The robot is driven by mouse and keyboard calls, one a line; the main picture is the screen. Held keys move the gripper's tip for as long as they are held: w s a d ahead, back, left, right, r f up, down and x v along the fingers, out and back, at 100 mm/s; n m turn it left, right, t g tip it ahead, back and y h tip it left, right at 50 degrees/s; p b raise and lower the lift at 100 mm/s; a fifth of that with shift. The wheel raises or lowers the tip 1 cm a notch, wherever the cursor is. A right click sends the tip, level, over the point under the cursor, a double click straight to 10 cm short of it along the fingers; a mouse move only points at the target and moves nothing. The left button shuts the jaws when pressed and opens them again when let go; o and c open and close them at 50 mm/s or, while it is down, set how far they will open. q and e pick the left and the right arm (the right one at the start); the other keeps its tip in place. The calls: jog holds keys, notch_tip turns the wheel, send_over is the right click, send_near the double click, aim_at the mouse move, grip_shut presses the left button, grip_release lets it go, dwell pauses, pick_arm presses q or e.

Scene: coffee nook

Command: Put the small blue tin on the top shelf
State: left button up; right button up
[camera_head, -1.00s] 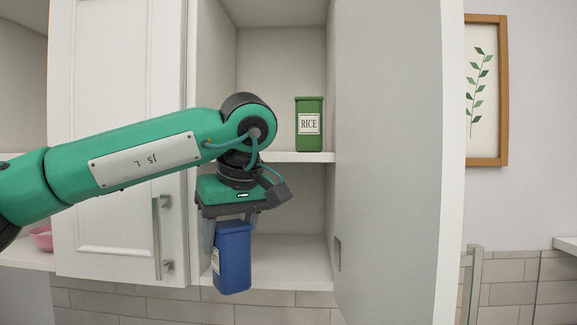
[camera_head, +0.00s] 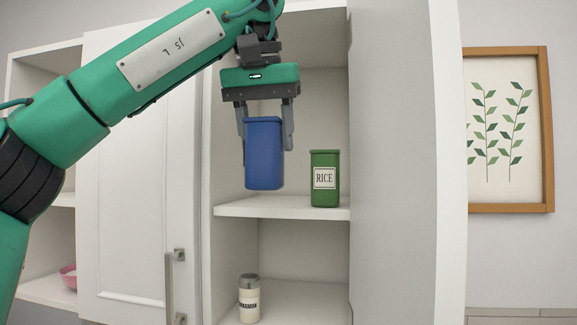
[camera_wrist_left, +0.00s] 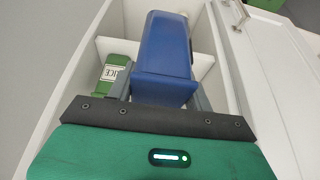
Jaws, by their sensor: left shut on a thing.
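The small blue tin (camera_head: 264,156) is held upright between the fingers of my left gripper (camera_head: 266,135). In the head view its bottom shows a little above the line of the upper shelf (camera_head: 285,207), left of the green rice tin. In the left wrist view the blue tin (camera_wrist_left: 165,55) fills the middle, between the fingers of my left gripper (camera_wrist_left: 160,97). My left gripper is shut on it and points down. My right gripper does not show.
A green rice tin (camera_head: 324,179) stands on the upper shelf. A cream jar with a grey lid (camera_head: 249,299) stands on the shelf below. An open cabinet door (camera_head: 392,180) bounds the right side, and a closed door (camera_head: 139,200) is at the left.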

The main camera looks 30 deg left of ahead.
pick_arm(q)
jog(key=w+a+f+p, duration=0.1)
jog(key=w, duration=0.3)
jog(key=w+a+f+p, duration=0.1)
jog(key=w+p, duration=0.1)
jog(key=w, duration=0.2)
jog(key=w+a+f+p, duration=0.1)
jog(key=w, duration=0.4)
jog(key=shift+w+a, duration=0.1)
jog(key=shift+w+a+f, duration=0.1)
jog(key=shift+a+f, duration=0.05)
jog(key=shift+f, duration=0.2)
jog(key=shift+d+f, duration=0.1)
jog(key=shift+d, duration=0.1)
jog(key=o, duration=0.8)
jog(key=shift+a, duration=0.1)
